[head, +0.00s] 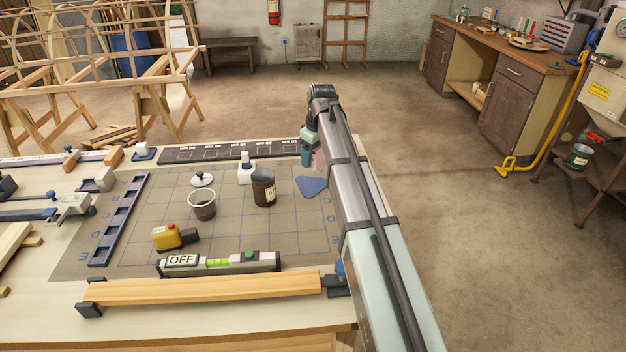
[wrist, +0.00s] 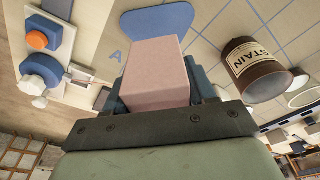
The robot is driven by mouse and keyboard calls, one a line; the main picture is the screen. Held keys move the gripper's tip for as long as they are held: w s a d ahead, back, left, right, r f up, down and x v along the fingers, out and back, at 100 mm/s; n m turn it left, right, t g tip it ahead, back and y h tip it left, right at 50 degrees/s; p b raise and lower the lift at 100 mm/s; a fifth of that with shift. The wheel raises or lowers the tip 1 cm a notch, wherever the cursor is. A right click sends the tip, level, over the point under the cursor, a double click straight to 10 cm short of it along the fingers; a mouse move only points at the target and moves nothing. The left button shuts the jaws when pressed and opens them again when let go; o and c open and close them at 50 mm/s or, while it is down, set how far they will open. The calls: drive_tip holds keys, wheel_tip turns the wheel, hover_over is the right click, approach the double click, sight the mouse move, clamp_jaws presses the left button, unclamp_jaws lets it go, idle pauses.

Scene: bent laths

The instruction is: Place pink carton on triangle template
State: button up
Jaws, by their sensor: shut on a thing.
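The pink carton (wrist: 156,75) is held between the blue fingers of my gripper (wrist: 158,92) in the wrist view. In the head view only a sliver of the carton (head: 318,160) shows beside my gripper (head: 311,157), partly hidden by my arm. The triangle template (head: 311,187) is a flat blue rounded triangle on the gridded mat. The carton shows just beyond it in the head view, and its height above the mat is hard to tell. The template (wrist: 160,20) also shows past the carton's end in the wrist view, bare where visible.
A brown stain can (head: 264,190) stands left of the template, with a white-and-blue device (head: 246,169) behind it.

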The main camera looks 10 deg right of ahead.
sight(311, 184)
drive_tip(key=shift+f, duration=4.05)
drive_tip(key=shift+f, duration=0.15)
drive_tip(key=o, duration=1)
drive_tip(key=shift+o, duration=0.2)
drive_tip(key=r, duration=0.4)
drive_tip(key=s+d+r, duration=0.1)
drive_tip(key=r, duration=0.7)
drive_tip(key=shift+s+d+r, duration=0.1)
drive_tip(key=shift+s+d, duration=0.05)
